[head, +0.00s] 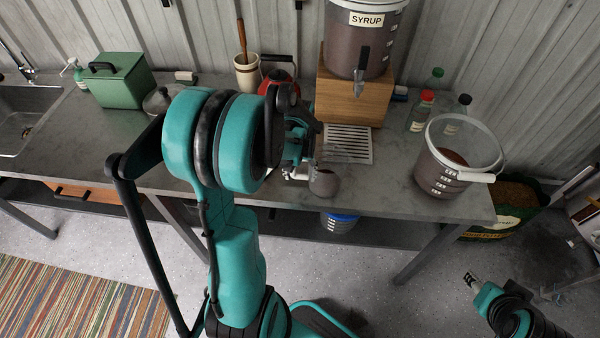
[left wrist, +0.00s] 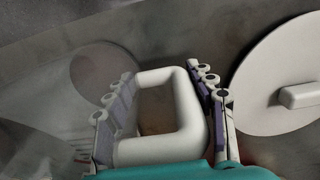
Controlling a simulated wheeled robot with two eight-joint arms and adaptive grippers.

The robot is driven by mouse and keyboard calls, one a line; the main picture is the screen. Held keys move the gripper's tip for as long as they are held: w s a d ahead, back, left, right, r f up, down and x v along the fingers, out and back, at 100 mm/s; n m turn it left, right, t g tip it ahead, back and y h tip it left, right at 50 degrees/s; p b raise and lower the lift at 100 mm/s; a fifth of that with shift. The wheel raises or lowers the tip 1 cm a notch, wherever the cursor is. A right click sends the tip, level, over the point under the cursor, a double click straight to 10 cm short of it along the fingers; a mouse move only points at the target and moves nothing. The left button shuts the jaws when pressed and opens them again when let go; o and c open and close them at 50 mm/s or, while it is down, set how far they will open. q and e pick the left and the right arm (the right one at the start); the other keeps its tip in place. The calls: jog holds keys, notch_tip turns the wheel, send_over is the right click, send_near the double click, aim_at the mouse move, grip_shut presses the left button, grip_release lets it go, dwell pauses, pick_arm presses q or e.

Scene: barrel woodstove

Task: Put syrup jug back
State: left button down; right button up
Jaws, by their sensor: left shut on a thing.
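My left gripper (head: 300,165) is over the counter in front of the drip tray, partly hidden by my own arm in the head view. In the left wrist view its fingers (left wrist: 160,105) are shut on the white handle of the syrup jug (left wrist: 188,115). The jug is clear, with a brownish round part (head: 323,184) showing near the counter's front edge in the head view. I cannot tell whether it touches the counter. The syrup dispenser (head: 362,45) stands on a wooden block (head: 350,100) behind the drip tray (head: 350,150). My right gripper (head: 470,279) is low at right, away from the counter.
A clear bucket (head: 435,178) with brown contents stands at the counter's right end. Several bottles (head: 418,112) stand behind it. A green box (head: 115,80) and sink (head: 28,120) are at left. A white disc-shaped thing (left wrist: 285,75) lies beside the gripper in the wrist view.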

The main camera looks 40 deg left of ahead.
pick_arm(q)
jog(key=c, duration=0.6)
grip_release()
jog(key=shift+f, duration=0.1)
jog(key=shift+o, duration=0.2)
jog(key=shift+r+p, duration=0.25)
jog(key=shift+p, duration=0.05)
notch_tip(320, 180, up, 12)
jog(key=p, duration=0.3)
jog(key=shift+f, duration=0.25)
jog(key=s+d+r+m+t, duration=0.2)
jog(key=s+d+m+t, duration=0.1)
jog(key=d, duration=0.5)
jog(key=s+d+r+m+t, duration=0.3)
jog(key=s+d+t, duration=0.1)
jog(key=d, duration=0.5)
jog(key=shift+d+r, duration=0.15)
jog(key=shift+d, duration=0.05)
jog(key=shift+w, duration=0.1)
